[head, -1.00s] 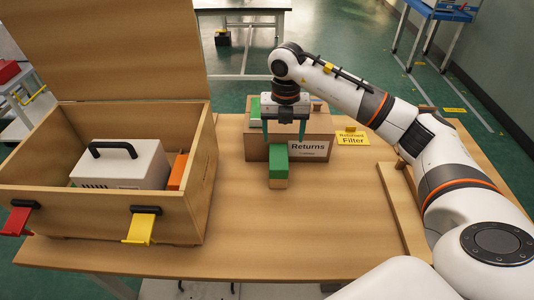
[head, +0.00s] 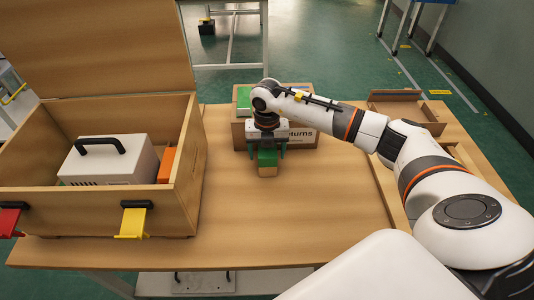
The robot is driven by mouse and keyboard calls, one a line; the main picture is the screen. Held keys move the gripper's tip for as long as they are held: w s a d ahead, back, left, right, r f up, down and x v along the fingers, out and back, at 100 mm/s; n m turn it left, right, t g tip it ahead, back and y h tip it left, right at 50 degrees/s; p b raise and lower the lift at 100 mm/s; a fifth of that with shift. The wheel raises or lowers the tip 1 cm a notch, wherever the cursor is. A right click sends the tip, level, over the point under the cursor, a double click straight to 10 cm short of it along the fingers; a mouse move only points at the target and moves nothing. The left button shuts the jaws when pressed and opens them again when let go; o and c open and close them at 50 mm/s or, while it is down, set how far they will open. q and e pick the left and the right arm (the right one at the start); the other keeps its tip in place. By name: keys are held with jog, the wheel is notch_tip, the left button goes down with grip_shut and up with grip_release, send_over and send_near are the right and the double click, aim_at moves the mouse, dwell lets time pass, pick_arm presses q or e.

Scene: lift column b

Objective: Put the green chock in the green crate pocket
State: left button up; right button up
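The green chock (head: 267,159) is a small block with a green top and a wood-coloured lower part. It stands on the table in front of the cardboard Returns box. My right gripper (head: 267,150) points down over the chock, with one dark finger on each side of it. The fingers look apart from its sides. The wooden crate (head: 190,165) stands open at left with its lid up. It holds a white case (head: 110,163) with a black handle and an orange block (head: 166,164). No green pocket can be made out inside. My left gripper is not in view.
The Returns box (head: 302,139) stands right behind the chock, with a green piece (head: 243,98) on top. A red latch (head: 10,220) and a yellow latch (head: 133,222) stick out from the crate's front. The table (head: 290,215) is clear between crate and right arm.

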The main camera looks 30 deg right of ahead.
jog(key=shift+f, duration=0.2)
jog(key=shift+r, duration=0.1)
jog(key=c, duration=1.3)
notch_tip(320, 180, up, 18)
jog(key=shift+r, duration=0.1)
